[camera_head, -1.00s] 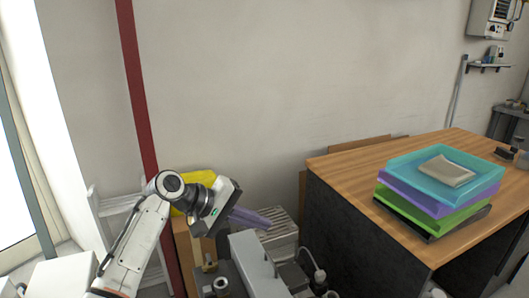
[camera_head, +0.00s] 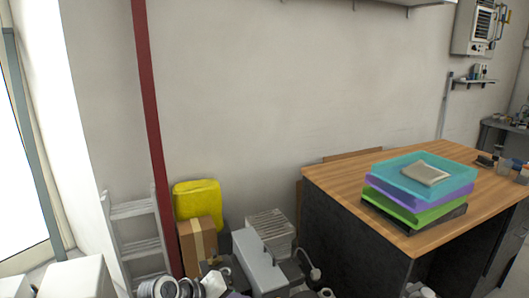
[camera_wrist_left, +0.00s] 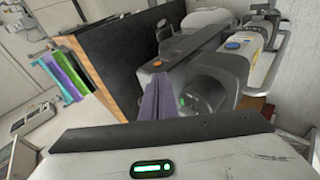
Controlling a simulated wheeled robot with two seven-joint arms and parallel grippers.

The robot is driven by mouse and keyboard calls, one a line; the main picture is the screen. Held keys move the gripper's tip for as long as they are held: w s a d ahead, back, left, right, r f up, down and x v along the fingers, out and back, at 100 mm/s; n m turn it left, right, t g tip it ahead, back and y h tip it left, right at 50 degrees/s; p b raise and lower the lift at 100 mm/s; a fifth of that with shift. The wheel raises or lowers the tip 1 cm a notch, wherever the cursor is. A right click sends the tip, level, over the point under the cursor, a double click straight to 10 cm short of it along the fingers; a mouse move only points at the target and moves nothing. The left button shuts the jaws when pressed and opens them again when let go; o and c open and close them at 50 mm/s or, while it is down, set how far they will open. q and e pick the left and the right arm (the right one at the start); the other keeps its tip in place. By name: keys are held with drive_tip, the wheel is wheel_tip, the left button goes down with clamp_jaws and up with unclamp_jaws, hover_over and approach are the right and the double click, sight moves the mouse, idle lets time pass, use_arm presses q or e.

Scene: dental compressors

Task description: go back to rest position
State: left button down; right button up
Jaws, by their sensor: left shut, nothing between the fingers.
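My left gripper (camera_wrist_left: 156,100) shows in the left wrist view as purple fingers closed together with nothing between them. In the head view only part of my left arm shows at the bottom edge, left of the middle, and its fingers cannot be made out clearly there. In the wrist view, grey compressor equipment (camera_wrist_left: 205,88) stands just beyond and to the right of the fingers. My right gripper is not in view.
A wooden-topped table (camera_head: 335,180) with stacked turquoise, purple and green trays (camera_head: 415,205) stands at the right. A ladder (camera_head: 135,235), cardboard box (camera_head: 198,243), yellow container (camera_head: 197,204) and grey equipment (camera_head: 260,265) stand along the wall. Bare wall rises above them.

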use_arm(q)
drive_tip(key=s+a+f+m+t+y, duration=0.1)
drive_tip(key=s+a+f+y, duration=0.15)
drive_tip(key=s+f, duration=0.45)
drive_tip(key=s+a+f+m+y, duration=0.1)
drive_tip(key=s+a+f, duration=0.3)
drive_tip(key=s+f, duration=0.3)
drive_tip(key=s+a+f+m+y, duration=0.1)
drive_tip(key=s+a+m, duration=0.1)
drive_tip(key=s, duration=0.6)
drive_tip(key=s+a+m+t+y, duration=0.1)
drive_tip(key=s+a+m, duration=0.1)
drive_tip(key=s, duration=0.7)
drive_tip(key=shift+s+a+f+m+t, duration=0.25)
drive_tip(key=shift+f+m+t, duration=0.05)
drive_tip(key=shift+f, duration=0.1)
